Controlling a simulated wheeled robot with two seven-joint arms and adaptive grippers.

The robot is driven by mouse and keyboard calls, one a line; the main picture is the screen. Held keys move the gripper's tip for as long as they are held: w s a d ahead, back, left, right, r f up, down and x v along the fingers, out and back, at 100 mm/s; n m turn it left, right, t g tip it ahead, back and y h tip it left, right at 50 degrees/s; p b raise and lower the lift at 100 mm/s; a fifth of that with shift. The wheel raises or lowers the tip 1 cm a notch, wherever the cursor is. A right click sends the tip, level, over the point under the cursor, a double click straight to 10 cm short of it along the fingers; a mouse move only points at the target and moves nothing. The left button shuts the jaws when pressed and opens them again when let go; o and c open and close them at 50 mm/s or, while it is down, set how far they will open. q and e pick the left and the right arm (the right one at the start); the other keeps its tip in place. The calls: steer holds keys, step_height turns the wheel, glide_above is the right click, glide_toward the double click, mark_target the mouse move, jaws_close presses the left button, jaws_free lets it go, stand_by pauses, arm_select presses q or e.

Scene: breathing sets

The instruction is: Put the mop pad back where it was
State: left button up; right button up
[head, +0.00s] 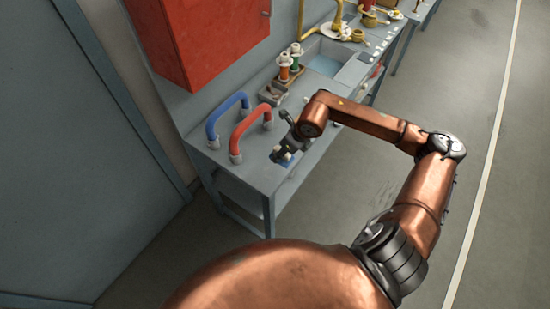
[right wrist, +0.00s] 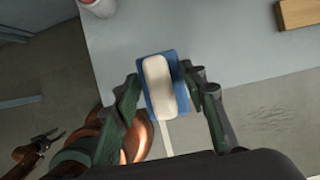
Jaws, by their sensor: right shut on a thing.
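The mop pad (right wrist: 158,88), a blue slab with a cream-white block on it, is between the fingers of my right gripper (right wrist: 160,92) in the right wrist view. The gripper is shut on it. In the head view the right gripper (head: 284,152) is at the near end of the grey bench, by the front edge, with a bit of the pad (head: 287,157) showing under it. I cannot tell whether the pad touches the bench top. My left gripper (right wrist: 42,143) shows small at the lower left of the right wrist view, its fingers apart and empty.
On the grey bench (head: 215,158) stand a blue handle (head: 228,106) and a red handle (head: 250,124), left of my right gripper. A red cabinet (head: 205,40) hangs above. The floor at right is clear.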

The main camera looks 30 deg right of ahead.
steer(key=w+f, duration=0.1)
steer(key=w+a+f, duration=0.1)
steer(key=shift+f, duration=0.3)
steer(key=shift+w+f, duration=0.2)
steer(key=shift+f, duration=1.6)
steer(key=shift+f, duration=0.1)
steer(key=o, duration=1)
steer(key=v, duration=1.2)
steer(key=shift+a, duration=0.15)
